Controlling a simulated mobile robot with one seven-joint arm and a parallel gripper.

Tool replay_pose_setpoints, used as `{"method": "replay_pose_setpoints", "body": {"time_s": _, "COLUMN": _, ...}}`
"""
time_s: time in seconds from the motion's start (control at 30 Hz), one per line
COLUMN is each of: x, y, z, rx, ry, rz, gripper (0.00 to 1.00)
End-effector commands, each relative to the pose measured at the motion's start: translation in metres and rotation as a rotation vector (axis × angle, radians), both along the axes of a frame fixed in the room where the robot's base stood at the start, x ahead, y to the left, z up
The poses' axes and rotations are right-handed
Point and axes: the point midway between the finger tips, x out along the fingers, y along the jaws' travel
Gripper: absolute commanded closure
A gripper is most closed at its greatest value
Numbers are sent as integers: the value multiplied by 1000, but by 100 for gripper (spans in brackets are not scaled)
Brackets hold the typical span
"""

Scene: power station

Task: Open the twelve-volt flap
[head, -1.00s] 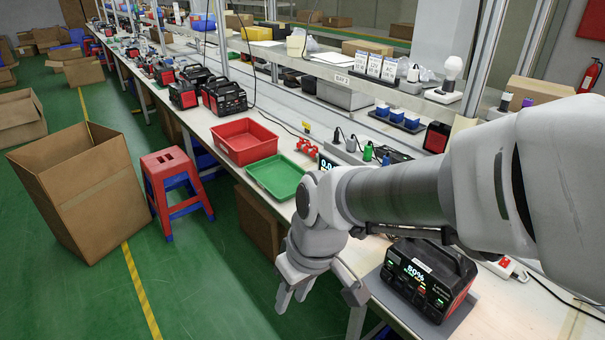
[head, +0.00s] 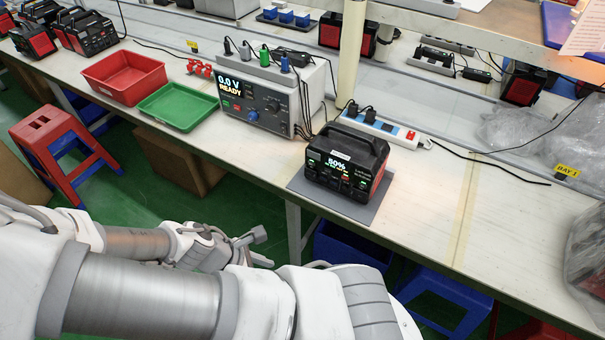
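The power station (head: 345,164) is a black box with red sides and a top handle. It stands upright on a grey mat (head: 336,203) near the front edge of the bench. Its front faces my side and has a display reading 50%, with small sockets and covers below. I cannot make out which of these is the twelve-volt flap. My gripper (head: 262,247) is low at the left, in front of the bench and apart from the power station. Its fingers look spread, with nothing seen between them.
A test unit (head: 268,95) reading "0.0 V READY" stands left of the power station. A power strip (head: 375,127) and cables lie behind it. A green tray (head: 184,106) and a red tray (head: 123,77) are further left. Bench to the right (head: 430,200) is clear. A red stool (head: 62,150) stands left.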

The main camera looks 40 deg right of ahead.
Motion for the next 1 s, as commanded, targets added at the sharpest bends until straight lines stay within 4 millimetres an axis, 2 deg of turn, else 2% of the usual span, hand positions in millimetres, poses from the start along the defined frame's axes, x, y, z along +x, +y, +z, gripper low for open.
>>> {"method": "replay_pose_setpoints", "body": {"time_s": 0.03, "x": 1, "y": -12, "z": -4, "rx": -60, "ry": 7, "rz": 59, "gripper": 64}}
{"method": "replay_pose_setpoints", "body": {"time_s": 0.17, "x": 13, "y": -41, "z": -3, "rx": -199, "ry": 11, "rz": 212, "gripper": 64}}
{"method": "replay_pose_setpoints", "body": {"time_s": 0.3, "x": 35, "y": -66, "z": 8, "rx": -358, "ry": 10, "rz": 381, "gripper": 64}}
{"method": "replay_pose_setpoints", "body": {"time_s": 0.4, "x": 53, "y": -78, "z": 21, "rx": -466, "ry": 6, "rz": 493, "gripper": 64}}
{"method": "replay_pose_setpoints", "body": {"time_s": 0.53, "x": 73, "y": -85, "z": 37, "rx": -575, "ry": -2, "rz": 602, "gripper": 64}}
{"method": "replay_pose_setpoints", "body": {"time_s": 0.7, "x": 87, "y": -87, "z": 51, "rx": -652, "ry": -8, "rz": 678, "gripper": 64}}
{"method": "replay_pose_setpoints", "body": {"time_s": 0.87, "x": 91, "y": -91, "z": 51, "rx": -665, "ry": -9, "rz": 690, "gripper": 64}}
{"method": "replay_pose_setpoints", "body": {"time_s": 1.0, "x": 95, "y": -102, "z": 46, "rx": -663, "ry": -6, "rz": 687, "gripper": 64}}
